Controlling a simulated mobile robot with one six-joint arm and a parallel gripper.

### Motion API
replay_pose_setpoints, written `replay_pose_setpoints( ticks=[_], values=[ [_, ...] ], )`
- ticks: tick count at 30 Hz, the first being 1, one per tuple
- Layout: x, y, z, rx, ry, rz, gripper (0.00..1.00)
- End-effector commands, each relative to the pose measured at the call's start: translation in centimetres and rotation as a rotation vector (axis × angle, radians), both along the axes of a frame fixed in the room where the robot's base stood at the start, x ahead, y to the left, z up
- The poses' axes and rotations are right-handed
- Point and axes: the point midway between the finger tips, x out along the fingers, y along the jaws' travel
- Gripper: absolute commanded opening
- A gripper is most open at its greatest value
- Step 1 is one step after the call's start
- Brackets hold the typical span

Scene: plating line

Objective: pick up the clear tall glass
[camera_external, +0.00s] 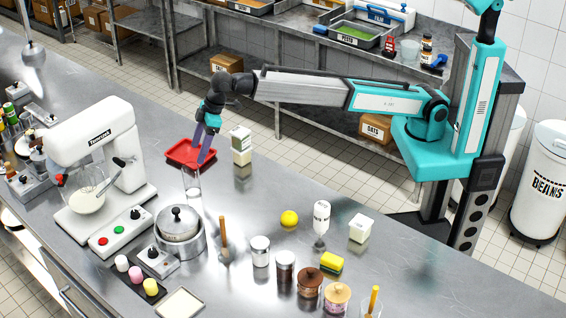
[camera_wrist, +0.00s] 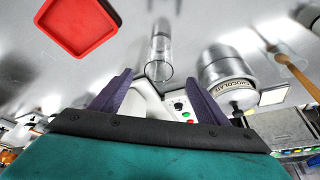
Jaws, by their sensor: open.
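The clear tall glass (camera_external: 192,183) stands upright on the steel counter, just below my gripper in the external view. In the wrist view the glass (camera_wrist: 160,50) shows ahead of the fingertips, between their lines, with its round rim toward me. My gripper (camera_external: 203,158) points down above and slightly right of the glass. Its two purple fingers (camera_wrist: 158,80) are spread apart with nothing held between them. Whether the fingertips overlap the glass in height is hard to tell.
A red tray (camera_external: 184,154) lies close behind the glass, and a carton (camera_external: 241,147) stands to its right. The mixer (camera_external: 97,155) is at left. A lidded pot (camera_external: 180,226) and a wooden-handled tool (camera_external: 223,235) are in front.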

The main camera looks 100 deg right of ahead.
Motion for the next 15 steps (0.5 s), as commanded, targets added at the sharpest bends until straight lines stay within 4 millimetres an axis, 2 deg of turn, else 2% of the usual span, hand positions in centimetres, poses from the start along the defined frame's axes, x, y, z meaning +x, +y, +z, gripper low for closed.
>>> replay_pose_setpoints(
  ticks=[12, 15],
  values=[
    [2.0, 0.5, -4.9, -0.001, 0.003, 0.0, 0.69],
    [2.3, 0.6, -5.6, 0.0, 0.001, 0.0, 0.69]
  ],
)
